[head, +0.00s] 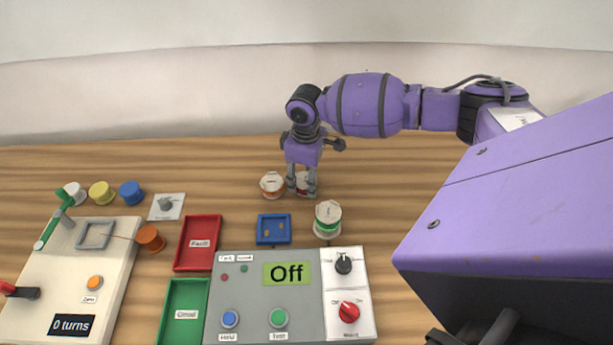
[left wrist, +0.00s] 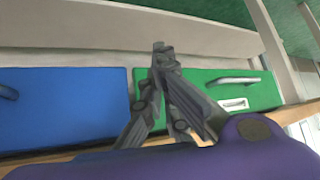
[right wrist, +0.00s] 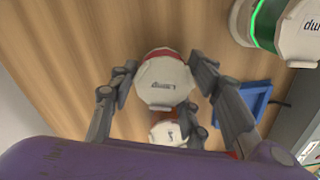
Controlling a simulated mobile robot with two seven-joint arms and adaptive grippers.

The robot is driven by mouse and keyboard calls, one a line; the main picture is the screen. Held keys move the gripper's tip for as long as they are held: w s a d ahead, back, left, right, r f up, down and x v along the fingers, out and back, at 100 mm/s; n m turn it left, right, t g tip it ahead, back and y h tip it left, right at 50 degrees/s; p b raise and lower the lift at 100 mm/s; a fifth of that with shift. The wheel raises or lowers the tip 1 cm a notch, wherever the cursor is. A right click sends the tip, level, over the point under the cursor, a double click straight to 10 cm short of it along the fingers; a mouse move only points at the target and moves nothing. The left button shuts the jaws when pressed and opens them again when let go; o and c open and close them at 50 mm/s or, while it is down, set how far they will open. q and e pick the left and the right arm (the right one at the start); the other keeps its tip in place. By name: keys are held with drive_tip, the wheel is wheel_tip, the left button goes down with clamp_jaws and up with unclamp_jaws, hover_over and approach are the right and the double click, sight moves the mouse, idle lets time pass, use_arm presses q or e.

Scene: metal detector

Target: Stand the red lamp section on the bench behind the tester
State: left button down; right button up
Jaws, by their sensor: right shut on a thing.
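The red lamp section (head: 303,182) has a pale top and a red band. It is upright on or just above the bench, behind the tester (head: 216,308), and partly hidden by my fingers. My right gripper (head: 303,189) points down and is shut on it. In the right wrist view the red section (right wrist: 165,82) sits between the two fingertips (right wrist: 161,66). My left gripper (left wrist: 160,47) is shut and empty, away from the bench top, in front of blue and green drawer fronts.
An orange-banded section (head: 271,185) stands close left of the red one. A green-banded section (head: 328,219) stands nearer the tester. A blue tray (head: 259,241), a red Fault tray (head: 181,257) and a green Good tray (head: 165,325) lie nearby. Bench right of my gripper is clear.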

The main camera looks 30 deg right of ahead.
use_arm(q)
drive_tip(key=shift+s+a, duration=0.2)
drive_tip(key=shift+s, duration=0.1)
drive_tip(key=shift+w+r, duration=0.15)
idle(0.4)
drive_tip(key=shift+w+r, duration=0.1)
drive_tip(key=shift+w, duration=0.1)
drive_tip(key=shift+w+d+r+p, duration=0.2)
drive_tip(key=shift+w+r+p, duration=0.1)
drive_tip(key=shift+w, duration=0.1)
use_arm(e)
drive_tip(key=shift+f, duration=0.2)
drive_tip(key=o, duration=1)
use_arm(q)
drive_tip(key=shift+s+a+f, duration=0.1)
drive_tip(key=shift+s+a, duration=0.05)
drive_tip(key=shift+s, duration=0.15)
use_arm(e)
drive_tip(key=shift+o, duration=0.5)
use_arm(q)
drive_tip(key=shift+s, duration=0.1)
